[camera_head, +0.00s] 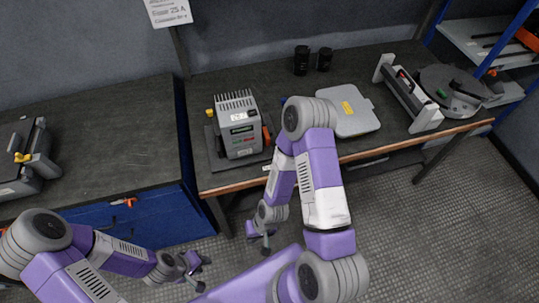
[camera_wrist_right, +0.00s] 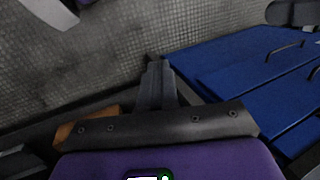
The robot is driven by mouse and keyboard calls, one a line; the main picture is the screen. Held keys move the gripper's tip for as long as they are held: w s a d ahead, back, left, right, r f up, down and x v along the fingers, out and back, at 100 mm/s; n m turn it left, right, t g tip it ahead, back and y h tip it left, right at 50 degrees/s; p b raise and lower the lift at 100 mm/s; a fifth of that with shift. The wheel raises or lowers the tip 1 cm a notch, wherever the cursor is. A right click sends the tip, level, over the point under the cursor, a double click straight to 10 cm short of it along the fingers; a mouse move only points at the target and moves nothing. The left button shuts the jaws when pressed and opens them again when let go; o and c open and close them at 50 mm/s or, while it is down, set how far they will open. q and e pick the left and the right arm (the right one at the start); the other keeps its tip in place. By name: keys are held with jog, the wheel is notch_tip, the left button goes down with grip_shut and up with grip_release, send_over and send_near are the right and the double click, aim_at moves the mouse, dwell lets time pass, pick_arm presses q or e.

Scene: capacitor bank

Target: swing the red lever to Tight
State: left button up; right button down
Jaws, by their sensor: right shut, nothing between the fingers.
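A grey boxy unit (camera_head: 238,127) with a finned top stands on the dark bench. A red-orange lever-like part (camera_head: 267,136) shows at its right side, partly behind my right arm; no Tight mark is legible. My right gripper (camera_head: 265,246) hangs low in front of the bench edge, below and apart from the unit. In the right wrist view its fingers (camera_wrist_right: 156,82) are together and empty, with no lever in sight. My left gripper (camera_head: 197,272) is low at the left, away from the bench; its jaw gap is too small to judge.
Two black cups (camera_head: 301,61), a grey case (camera_head: 350,110) and a round device with a long bar (camera_head: 452,92) are on the bench. Blue drawers (camera_wrist_right: 245,75) are at right in the wrist view. Open floor (camera_head: 420,215) lies at the right.

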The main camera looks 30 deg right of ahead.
jog(key=a+r+n+g+p, duration=0.3)
jog(key=r+n+g, duration=0.1)
jog(key=n, duration=0.3)
jog(key=w+d+r+n+t+h+p, duration=0.2)
jog(key=w+d+r+n+h, duration=0.2)
jog(key=r, duration=0.5)
jog(key=w+d+r+n+t+h+p, duration=0.2)
jog(key=w+d+r+n+h, duration=0.1)
jog(key=w+r+n+h, duration=0.6)
jog(key=shift+w+d+r+n+h+p, duration=0.2)
jog(key=shift+w+d+n+h+p, duration=0.15)
jog(key=shift+w+n, duration=0.6)
jog(key=shift+w, duration=0.1)
